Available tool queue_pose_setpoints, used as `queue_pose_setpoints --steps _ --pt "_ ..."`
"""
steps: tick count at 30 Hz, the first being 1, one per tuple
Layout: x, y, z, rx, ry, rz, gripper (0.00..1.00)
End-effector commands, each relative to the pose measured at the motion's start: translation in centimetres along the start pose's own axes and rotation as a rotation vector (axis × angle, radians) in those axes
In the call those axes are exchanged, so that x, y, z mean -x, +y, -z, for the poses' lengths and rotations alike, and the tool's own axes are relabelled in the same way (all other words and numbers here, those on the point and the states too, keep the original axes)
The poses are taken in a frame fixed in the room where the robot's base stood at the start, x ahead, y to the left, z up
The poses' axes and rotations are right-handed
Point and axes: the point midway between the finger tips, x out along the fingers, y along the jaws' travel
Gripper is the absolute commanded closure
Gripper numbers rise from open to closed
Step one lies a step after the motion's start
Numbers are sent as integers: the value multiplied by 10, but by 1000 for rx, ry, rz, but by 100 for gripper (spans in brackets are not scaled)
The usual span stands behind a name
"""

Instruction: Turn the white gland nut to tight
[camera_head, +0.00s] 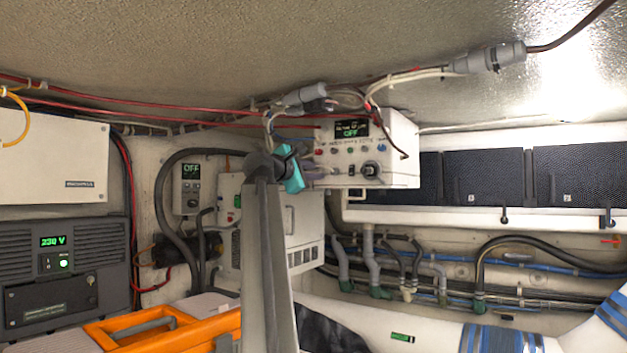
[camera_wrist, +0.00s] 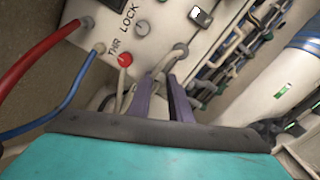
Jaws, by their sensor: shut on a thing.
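The white control box (camera_head: 396,165) hangs under the ceiling in the head view, its small display reading OFF. My gripper (camera_head: 316,176), with lavender fingers and a teal body, is at the box's lower left. In the wrist view my gripper (camera_wrist: 159,88) has its two purple fingers at the box's underside, among pale cables. The fingers are shut on a pale part, which looks like the white gland nut; they mostly hide it, so its turn cannot be read. A red knob (camera_wrist: 124,60) marked THR and a grey knob (camera_wrist: 142,28) marked LOCK sit beside the fingers.
A red cable (camera_wrist: 38,52) and a blue cable (camera_wrist: 62,112) run into the box left of my fingers. Red wires (camera_head: 170,109) cross under the ceiling. Dark panels (camera_head: 486,178) stand to the right. An orange toolbox (camera_head: 195,331) is below left.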

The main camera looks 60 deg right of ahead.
Motion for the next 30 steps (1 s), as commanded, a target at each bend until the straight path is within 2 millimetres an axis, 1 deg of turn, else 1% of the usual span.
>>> queue_pose_setpoints --steps 3,9,15,25,26,28,29,30 --pt "0 0 -1 -76 -2 -4 100" --pt "0 1 -1 -156 -2 -4 100" --pt "0 1 -2 -185 -2 -3 100" --pt "0 1 -2 -186 -2 -3 100" --pt "0 1 -2 -186 -2 -3 77" --pt "0 1 -2 -186 -2 -2 65" --pt "0 1 -2 -186 -2 -2 63" --pt "0 0 -1 -186 -2 -2 63"
